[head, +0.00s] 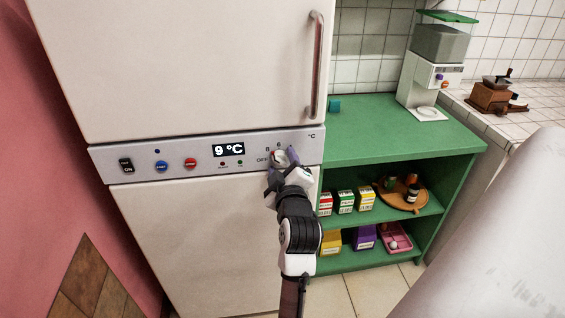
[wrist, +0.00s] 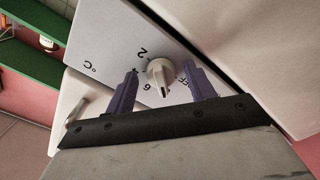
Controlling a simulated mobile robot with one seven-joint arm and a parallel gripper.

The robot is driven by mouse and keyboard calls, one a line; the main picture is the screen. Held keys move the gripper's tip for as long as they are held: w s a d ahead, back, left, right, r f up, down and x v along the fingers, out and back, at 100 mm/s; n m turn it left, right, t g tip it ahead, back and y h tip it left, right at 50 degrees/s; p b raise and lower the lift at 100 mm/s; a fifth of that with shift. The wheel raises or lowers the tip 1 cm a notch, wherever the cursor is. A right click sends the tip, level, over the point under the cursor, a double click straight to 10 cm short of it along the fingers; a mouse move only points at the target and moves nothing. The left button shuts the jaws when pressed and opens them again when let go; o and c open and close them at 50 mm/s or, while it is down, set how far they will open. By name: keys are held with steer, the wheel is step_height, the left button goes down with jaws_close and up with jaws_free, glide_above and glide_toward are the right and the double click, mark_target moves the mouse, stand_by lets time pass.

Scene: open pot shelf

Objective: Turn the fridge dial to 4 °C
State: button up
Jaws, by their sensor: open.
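The fridge dial (wrist: 158,72) is a round white knob with a raised grip, on the grey control panel (head: 130,165). In the wrist view its dark mark points down, between the 6 and the OFF label; the 2 also shows, and one finger partly covers the scale. The display (head: 229,150) on the panel reads 9 °C. My gripper (wrist: 161,76) is open, its two purple fingers on either side of the dial, with gaps visible between them and the knob.
The panel also has a black ON switch (head: 126,165), a blue button (head: 161,167) and a red button (head: 190,163). The fridge's upper door handle (head: 316,65) stands out above right.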

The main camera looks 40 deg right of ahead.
steer(key=c, duration=0.9)
steer(key=shift+c, duration=0.2)
steer(key=shift+w, duration=0.1)
steer(key=m, duration=0.4)
steer(key=shift+m+p, duration=0.3)
steer(key=shift+m, duration=0.1)
steer(key=m+p, duration=0.2)
steer(key=m, duration=0.3)
steer(key=m+p, duration=0.1)
steer(key=m, duration=0.4)
steer(key=shift+w+a+m+p, duration=0.1)
steer(key=shift+a+m+p, duration=0.1)
steer(key=shift+m+p, duration=0.95)
steer(key=shift+m, duration=1.25)
